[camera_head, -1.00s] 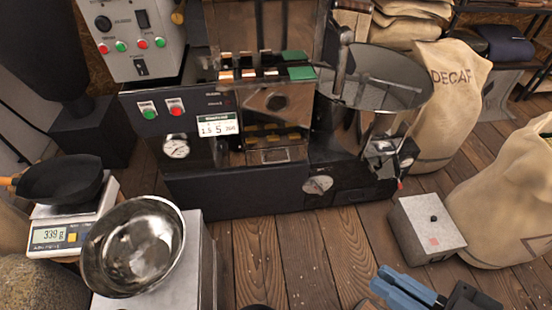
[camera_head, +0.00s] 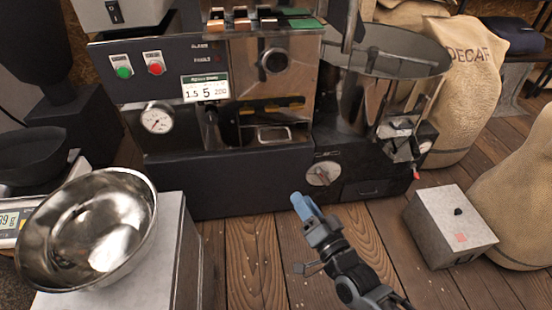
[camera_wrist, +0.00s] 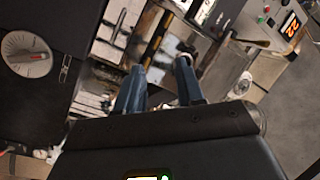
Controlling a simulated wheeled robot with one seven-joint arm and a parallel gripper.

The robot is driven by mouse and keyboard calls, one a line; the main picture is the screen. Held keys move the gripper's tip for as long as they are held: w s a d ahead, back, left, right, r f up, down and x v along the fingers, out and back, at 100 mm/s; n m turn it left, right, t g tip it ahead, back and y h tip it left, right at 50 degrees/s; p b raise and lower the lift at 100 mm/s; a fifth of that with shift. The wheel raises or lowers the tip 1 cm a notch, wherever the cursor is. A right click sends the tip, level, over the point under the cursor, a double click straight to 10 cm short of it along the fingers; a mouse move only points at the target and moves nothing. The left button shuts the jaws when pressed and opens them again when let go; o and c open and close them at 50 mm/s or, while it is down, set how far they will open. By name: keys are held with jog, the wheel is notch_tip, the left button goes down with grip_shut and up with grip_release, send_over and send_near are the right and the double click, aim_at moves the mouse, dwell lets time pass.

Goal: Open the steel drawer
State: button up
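A steel-framed tray front (camera_head: 273,134) sits low in the middle of the dark roasting machine (camera_head: 230,170). A second, dark drawer-like front (camera_head: 372,190) with a small handle is right of a white dial (camera_head: 323,173) on the machine's base. I cannot tell for sure which is the steel drawer; neither looks pulled out. My gripper (camera_head: 305,208) is in front of the machine, below and left of the dial, apart from both fronts. In the wrist view its two blue fingers (camera_wrist: 158,88) stand apart with nothing between them.
A shiny metal bowl (camera_head: 88,225) sits on a white-topped stand at the left. A grey box (camera_head: 448,225) stands on the wooden floor at the right by a sack (camera_head: 525,200). A large round steel bin (camera_head: 385,60) is on the machine's right.

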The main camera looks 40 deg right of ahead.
jog(key=w+d+f+m+h+b, duration=0.2)
jog(key=w+d+f+m+b, duration=0.15)
jog(key=w, duration=0.25)
jog(key=w+d+f+m+h+b, duration=0.1)
jog(key=w+d+f+m+b, duration=0.3)
jog(key=w, duration=0.3)
jog(key=m+g+h+b, duration=0.1)
jog(key=m+h+b, duration=0.2)
jog(key=m+b, duration=0.15)
send_near(276, 145)
notch_tip(276, 145, up, 5)
jog(key=s+a, duration=0.2)
jog(key=b+x, duration=0.3)
jog(key=x, duration=0.5)
jog(key=shift+a+b, duration=0.15)
jog(key=shift+b, duration=0.15)
grip_shut()
